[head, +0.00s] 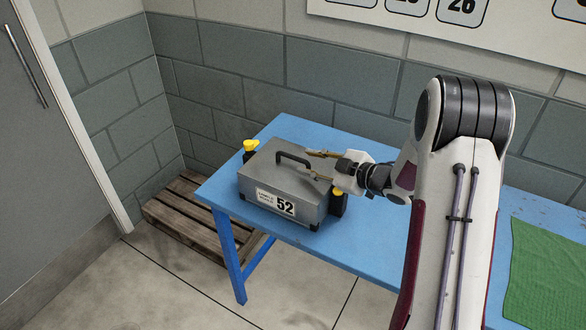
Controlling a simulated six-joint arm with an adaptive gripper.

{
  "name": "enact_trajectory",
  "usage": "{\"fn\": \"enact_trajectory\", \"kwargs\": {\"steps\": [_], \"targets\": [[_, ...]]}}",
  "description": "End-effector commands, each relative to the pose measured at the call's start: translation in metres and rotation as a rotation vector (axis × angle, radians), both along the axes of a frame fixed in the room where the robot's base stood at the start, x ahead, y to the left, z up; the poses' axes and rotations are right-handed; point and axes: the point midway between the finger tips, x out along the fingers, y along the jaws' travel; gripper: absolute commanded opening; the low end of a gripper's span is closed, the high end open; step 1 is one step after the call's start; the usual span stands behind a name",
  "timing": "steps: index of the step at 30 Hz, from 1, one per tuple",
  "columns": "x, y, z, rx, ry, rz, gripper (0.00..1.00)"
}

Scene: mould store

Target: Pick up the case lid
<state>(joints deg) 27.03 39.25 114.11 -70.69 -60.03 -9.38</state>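A grey case (265,201) with a white label marked 52 stands on the blue table. Its lid (268,178) is on top, with a dark bar handle (293,160) standing up from it. Yellow-topped dark parts show at the left and right ends of the case. My gripper (318,164) reaches in from the right, over the right part of the lid, next to the handle. Its two fingers are spread apart with nothing seen between them. I cannot tell whether a finger touches the lid.
The blue table (365,250) is clear in front of and behind the case. A green cloth (548,275) lies at its right end. A wooden pallet (180,222) is on the floor at left. A block wall stands behind the table.

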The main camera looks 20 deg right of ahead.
Motion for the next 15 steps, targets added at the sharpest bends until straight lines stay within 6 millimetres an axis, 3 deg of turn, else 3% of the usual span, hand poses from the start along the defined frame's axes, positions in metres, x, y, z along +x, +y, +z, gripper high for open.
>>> {"fn": "enact_trajectory", "kwargs": {"steps": [15], "targets": [[0.038,0.025,-0.013,0.001,0.001,0.002,0.29]]}}
